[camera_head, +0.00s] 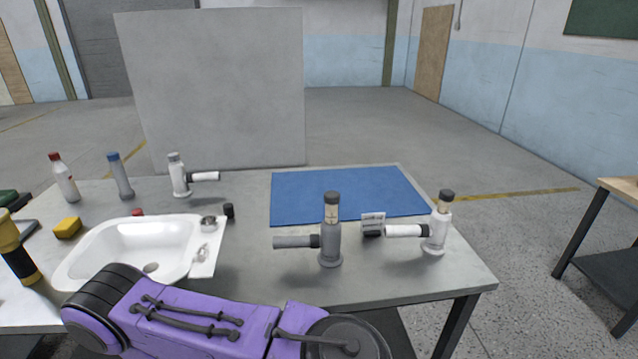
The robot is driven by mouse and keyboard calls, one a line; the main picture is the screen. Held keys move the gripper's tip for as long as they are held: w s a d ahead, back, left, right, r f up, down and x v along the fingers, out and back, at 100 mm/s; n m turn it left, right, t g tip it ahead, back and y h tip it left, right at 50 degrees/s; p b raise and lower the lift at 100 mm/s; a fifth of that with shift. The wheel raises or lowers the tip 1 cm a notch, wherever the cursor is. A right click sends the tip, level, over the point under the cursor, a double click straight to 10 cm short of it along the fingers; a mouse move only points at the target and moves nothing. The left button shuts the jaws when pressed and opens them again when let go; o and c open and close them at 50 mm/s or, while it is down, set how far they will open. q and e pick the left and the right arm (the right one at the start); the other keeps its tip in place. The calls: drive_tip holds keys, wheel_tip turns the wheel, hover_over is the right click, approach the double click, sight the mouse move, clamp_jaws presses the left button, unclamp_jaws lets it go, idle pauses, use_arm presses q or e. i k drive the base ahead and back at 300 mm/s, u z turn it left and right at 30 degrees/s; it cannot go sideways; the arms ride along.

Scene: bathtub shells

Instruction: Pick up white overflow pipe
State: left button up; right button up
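A white horizontal pipe (405,231) with a dark collar joins a white bottle-shaped upright piece (436,230) with a dark cap, at the table's right. Another white upright piece (178,176) with a short white side pipe (204,176) stands at the back left. I cannot tell which is the overflow pipe meant. Neither gripper shows; a purple arm of mine crosses the bottom of the view.
A white sink basin (214,250) lies on the grey table (400,287) at left. A blue mat (340,190) lies at back right. Red-capped (66,180) and blue-capped (120,178) bottles, a yellow block (68,228) and a yellow-black object (12,245) are at left.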

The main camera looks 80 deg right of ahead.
sight(435, 233)
drive_tip(key=u, duration=0.4)
drive_tip(key=k, duration=2.55)
drive_tip(key=z, duration=2.3)
drive_tip(key=i, duration=0.4)
drive_tip(key=u, duration=0.1)
